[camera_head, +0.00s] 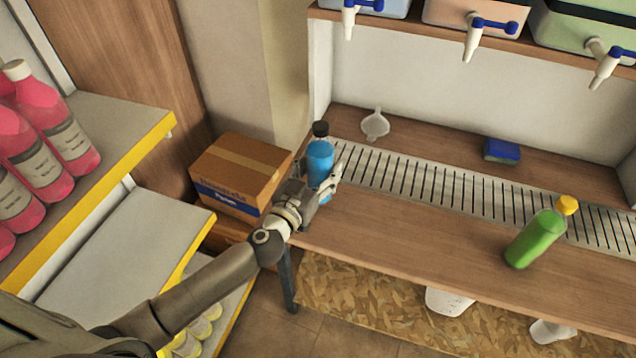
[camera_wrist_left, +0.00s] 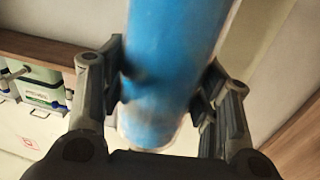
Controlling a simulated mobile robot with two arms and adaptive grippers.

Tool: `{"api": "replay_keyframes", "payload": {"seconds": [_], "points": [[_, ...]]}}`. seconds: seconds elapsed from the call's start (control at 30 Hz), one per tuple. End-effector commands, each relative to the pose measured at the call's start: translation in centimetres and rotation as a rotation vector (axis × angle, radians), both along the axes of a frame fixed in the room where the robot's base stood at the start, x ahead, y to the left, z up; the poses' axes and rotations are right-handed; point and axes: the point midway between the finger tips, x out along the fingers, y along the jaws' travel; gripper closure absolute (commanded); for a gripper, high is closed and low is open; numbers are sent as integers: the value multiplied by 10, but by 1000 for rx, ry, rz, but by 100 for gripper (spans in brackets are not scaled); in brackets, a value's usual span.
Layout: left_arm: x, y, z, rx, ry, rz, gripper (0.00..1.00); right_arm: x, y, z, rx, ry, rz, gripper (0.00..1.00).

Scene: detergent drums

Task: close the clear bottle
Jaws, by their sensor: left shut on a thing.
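A bottle with blue liquid (camera_head: 320,155) is at the left end of the wooden counter, with a dark cap (camera_head: 320,129) at its top. Whether that cap is fully seated is too small to tell. My left gripper (camera_head: 322,180) is shut on the blue bottle's body, with a finger on each side. The left wrist view shows the blue bottle (camera_wrist_left: 170,60) close up between the fingers; its cap is out of that view. The bottle looks upright; whether its base touches the counter is hidden by the gripper. My right gripper is not in view.
A green bottle with a yellow cap (camera_head: 537,238) stands right on the counter (camera_head: 420,238). A white funnel (camera_head: 375,125) and blue sponge (camera_head: 502,150) are behind the slotted drain (camera_head: 430,178). Drums with taps hang above.

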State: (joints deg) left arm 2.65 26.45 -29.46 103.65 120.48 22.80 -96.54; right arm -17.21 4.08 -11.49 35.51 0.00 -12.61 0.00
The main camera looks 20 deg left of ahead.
Motion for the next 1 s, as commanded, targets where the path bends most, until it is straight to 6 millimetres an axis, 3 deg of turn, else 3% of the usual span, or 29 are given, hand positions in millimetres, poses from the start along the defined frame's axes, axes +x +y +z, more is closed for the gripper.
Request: {"api": "replay_keyframes", "payload": {"seconds": [0.3,0.63,1.0], "points": [[2,1,1,0,-5,1,100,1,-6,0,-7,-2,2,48],[7,5,-38,-2,-3,1,100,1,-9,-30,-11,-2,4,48],[7,5,-38,1,-4,0,100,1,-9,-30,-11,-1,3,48]]}}
